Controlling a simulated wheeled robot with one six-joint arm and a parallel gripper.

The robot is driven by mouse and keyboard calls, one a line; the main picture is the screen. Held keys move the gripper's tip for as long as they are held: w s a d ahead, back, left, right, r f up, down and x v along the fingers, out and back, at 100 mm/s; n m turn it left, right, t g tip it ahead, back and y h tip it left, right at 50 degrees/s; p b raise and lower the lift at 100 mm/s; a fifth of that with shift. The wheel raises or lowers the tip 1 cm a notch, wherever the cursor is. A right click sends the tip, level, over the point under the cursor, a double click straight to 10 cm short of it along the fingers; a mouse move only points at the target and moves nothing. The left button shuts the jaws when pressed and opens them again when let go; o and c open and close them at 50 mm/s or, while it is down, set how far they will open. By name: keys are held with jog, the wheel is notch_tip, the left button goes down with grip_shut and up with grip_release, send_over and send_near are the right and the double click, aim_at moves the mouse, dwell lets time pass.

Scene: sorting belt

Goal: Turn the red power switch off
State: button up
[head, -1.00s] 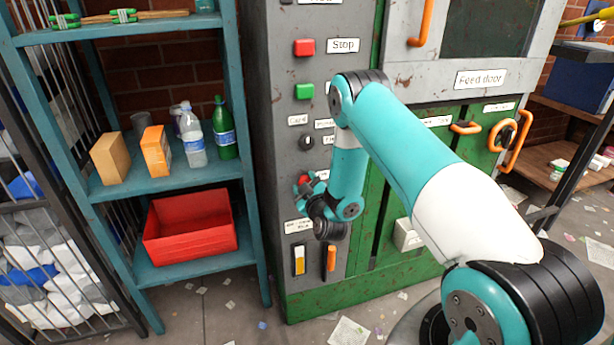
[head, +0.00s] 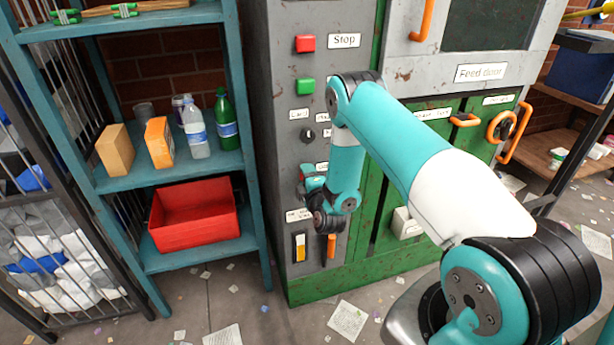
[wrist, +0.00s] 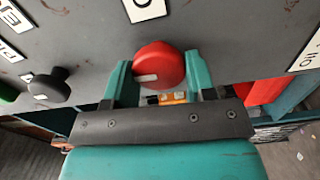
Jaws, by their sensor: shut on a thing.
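The red power switch is a round red knob (wrist: 160,62) with a short white mark on its rim, set on the grey panel (wrist: 220,30). In the wrist view it sits between the two teal fingers of my gripper (wrist: 157,76), which is shut on it. The white mark lies toward the left finger. In the head view my gripper (head: 311,186) is at the lower part of the grey panel, and only a small part of the red switch (head: 307,169) shows there. A label beside it is partly hidden by my arm.
Above on the panel are a red stop button (head: 306,44), a green button (head: 306,86) and a black knob (head: 308,134). Two small levers (head: 299,247) are below. A teal shelf (head: 200,260) with a red bin (head: 195,232) stands to the left.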

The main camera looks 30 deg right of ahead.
jog(key=shift+f+n, duration=0.1)
jog(key=shift+n, duration=0.3)
jog(key=o, duration=0.9)
